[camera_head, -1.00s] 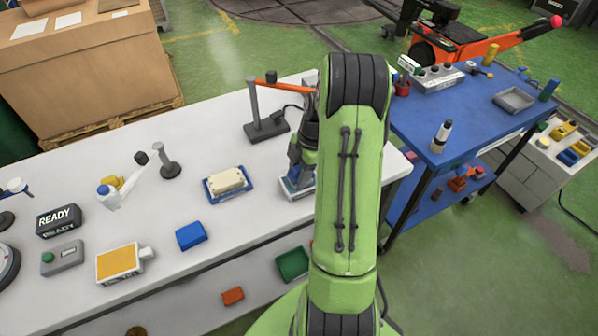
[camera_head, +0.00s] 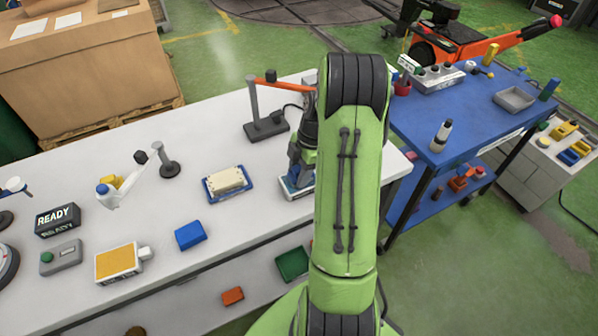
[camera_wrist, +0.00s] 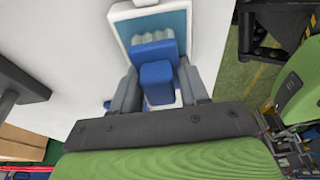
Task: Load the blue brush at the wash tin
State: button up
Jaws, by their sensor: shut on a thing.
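The blue brush (camera_wrist: 156,76) is between the two grey fingers of my gripper (camera_wrist: 157,70) in the wrist view, and the gripper is shut on it. Its pale bristles (camera_wrist: 153,43) point to the top of the picture, over the wash tin. The wash tin (camera_wrist: 118,27) has a pale rim and a teal-blue inside. I cannot tell whether the bristles touch the inside. In the head view the tin (camera_head: 290,191) shows only partly at the table's right end, and my arm hides most of the gripper and brush.
A blue-rimmed tray with a cream block (camera_head: 228,184) lies left of the tin. A dark stand with an orange arm (camera_head: 266,127) stands behind. A blue block (camera_head: 190,235) and a READY sign (camera_head: 58,219) are further left. A blue cart (camera_head: 455,150) stands right.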

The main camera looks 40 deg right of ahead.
aim_at(294, 170)
dwell(0.4)
jog(key=shift+r+p, duration=2.4)
jog(key=shift+r, duration=1.15)
jog(key=shift+f, duration=0.1)
